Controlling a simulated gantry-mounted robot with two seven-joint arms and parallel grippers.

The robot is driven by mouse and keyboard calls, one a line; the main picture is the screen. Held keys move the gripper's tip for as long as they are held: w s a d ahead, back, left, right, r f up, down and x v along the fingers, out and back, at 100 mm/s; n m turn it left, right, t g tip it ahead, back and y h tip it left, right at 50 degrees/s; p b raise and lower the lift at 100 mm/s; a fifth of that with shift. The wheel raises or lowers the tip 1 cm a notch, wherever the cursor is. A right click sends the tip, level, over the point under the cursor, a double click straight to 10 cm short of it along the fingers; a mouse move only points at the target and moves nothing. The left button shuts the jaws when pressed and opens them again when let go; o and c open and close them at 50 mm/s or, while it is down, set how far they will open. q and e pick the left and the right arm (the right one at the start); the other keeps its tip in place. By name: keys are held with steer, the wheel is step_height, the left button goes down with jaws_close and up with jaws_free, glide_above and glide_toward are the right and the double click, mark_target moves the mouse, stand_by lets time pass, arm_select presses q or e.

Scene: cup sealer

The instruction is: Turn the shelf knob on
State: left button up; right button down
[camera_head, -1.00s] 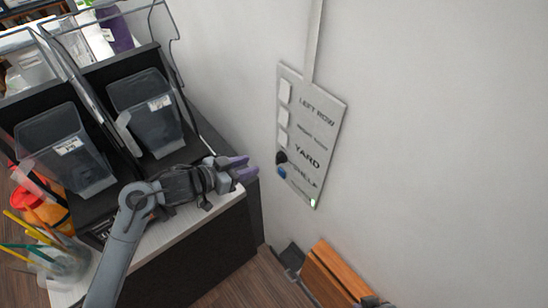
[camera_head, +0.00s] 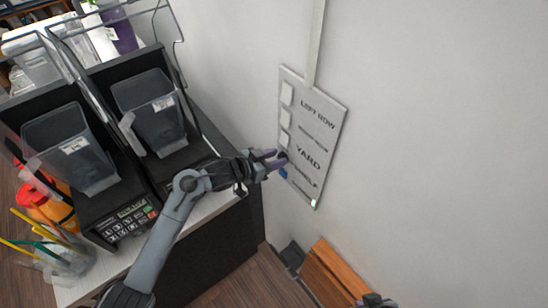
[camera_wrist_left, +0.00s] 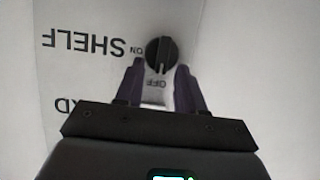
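The black shelf knob (camera_wrist_left: 161,55) sits on the wall panel (camera_head: 318,120) beside the word SHELF, upside down in the left wrist view. Its ridge stands vertical in that view, in line with the OFF mark below it; ON is to its left. My left gripper (camera_head: 274,160) is at the panel in the head view, its purple fingers partly hiding the knob. In the left wrist view the fingers (camera_wrist_left: 161,68) are apart, with the knob at their tips, between them. Contact cannot be told. A dark part at the head view's bottom right may be my right gripper.
White switches (camera_head: 286,95) run up the panel's left edge. The cup sealer machines (camera_head: 165,150) stand on the counter at left. A wooden piece (camera_head: 330,275) is below the panel.

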arm_select(q)
steer(key=shift+c, duration=0.3)
jaws_close()
steer(key=shift+s+d+f+m+t+y+b, duration=0.35)
steer(key=shift+m+t+b, duration=0.85)
steer(key=shift+m+b, duration=1.95)
steer(key=shift+s+d+f+m+t+y+b, duration=0.45)
steer(key=shift+m+t+b, duration=0.85)
steer(key=shift+b, duration=3.65)
steer(key=shift+s+f+m+t+y+b, duration=0.2)
steer(key=shift+f+m+t+b, duration=0.65)
steer(key=shift+m+b, duration=2.35)
steer(key=shift+r+n+t+b, duration=0.25)
steer(key=shift+n+b, duration=0.5)
steer(key=shift+b, duration=0.1)
